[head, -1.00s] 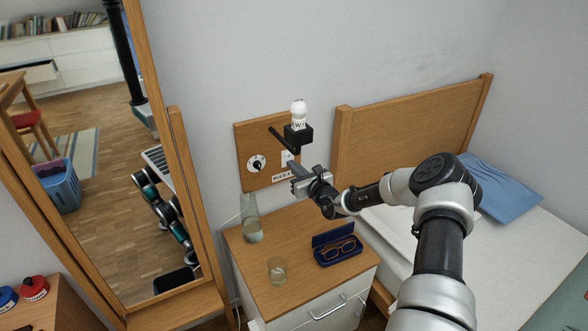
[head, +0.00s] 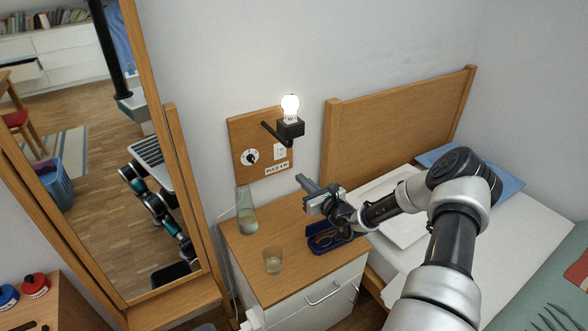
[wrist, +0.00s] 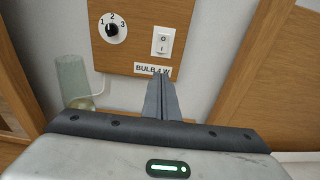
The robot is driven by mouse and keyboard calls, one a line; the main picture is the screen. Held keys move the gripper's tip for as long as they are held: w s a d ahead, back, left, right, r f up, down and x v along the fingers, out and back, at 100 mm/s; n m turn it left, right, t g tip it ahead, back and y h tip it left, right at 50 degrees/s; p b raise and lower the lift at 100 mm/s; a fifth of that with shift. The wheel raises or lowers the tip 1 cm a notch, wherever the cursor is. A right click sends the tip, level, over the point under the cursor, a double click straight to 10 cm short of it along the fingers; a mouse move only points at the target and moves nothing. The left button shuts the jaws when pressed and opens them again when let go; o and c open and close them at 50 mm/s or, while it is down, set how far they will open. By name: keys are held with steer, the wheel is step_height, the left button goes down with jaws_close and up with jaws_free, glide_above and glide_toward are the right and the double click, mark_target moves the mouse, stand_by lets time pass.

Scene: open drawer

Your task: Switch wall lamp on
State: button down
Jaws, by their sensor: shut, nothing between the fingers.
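The wall lamp's bulb (head: 290,106) glows bright in its black holder (head: 291,130), which stands out from a wooden wall panel (head: 237,138). The panel carries a white rocker switch (head: 280,152), marked O above and I below, which shows clearly in the wrist view (wrist: 163,41). A label reading BULB 4 W (wrist: 153,70) is below. My gripper (head: 305,182) is shut and empty, below and in front of the panel, apart from the switch.
A bedside cabinet (head: 290,262) below my gripper bears a glass carafe (head: 246,215), a tumbler (head: 272,261) and an open blue glasses case (head: 326,240). A large mirror (head: 95,180) stands at left, a bed (head: 500,215) at right. The air before the panel is free.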

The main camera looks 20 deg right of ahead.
steer(key=shift+f+v, duration=0.25)
steer(key=shift+v, duration=1)
steer(key=s+a+r+n+g+y, duration=0.3)
steer(key=a+r+n+y, duration=0.1)
steer(key=a+r+n, duration=0.3)
steer(key=s+a+r+n+g+y, duration=0.25)
steer(key=a+r+n, duration=0.3)
steer(key=a, duration=0.35)
steer(key=s+a+r+n+g+h, duration=0.1)
steer(key=s+a+r+n+g, duration=0.4)
steer(key=s, duration=0.4)
steer(key=s+a+r+n+g+h, duration=0.1)
steer(key=s+a+r+n+g, duration=0.25)
steer(key=s+r+n, duration=0.35)
steer(key=s+d+r+n+t+h, duration=0.1)
steer(key=s+d+r+n+h, duration=0.1)
steer(key=s, duration=0.5)
steer(key=s+d+r+n+h, duration=0.1)
steer(key=s+n+h, duration=0.15)
steer(key=s, duration=0.35)
steer(key=s+d+r+n+t+h, duration=0.25)
steer(key=s+d+n+h, duration=0.2)
steer(key=d, duration=0.45)
step_height(320, 180, up, 19)
steer(key=s+p, duration=0.1)
steer(key=p, duration=1.7)
steer(key=shift+d, duration=0.3)
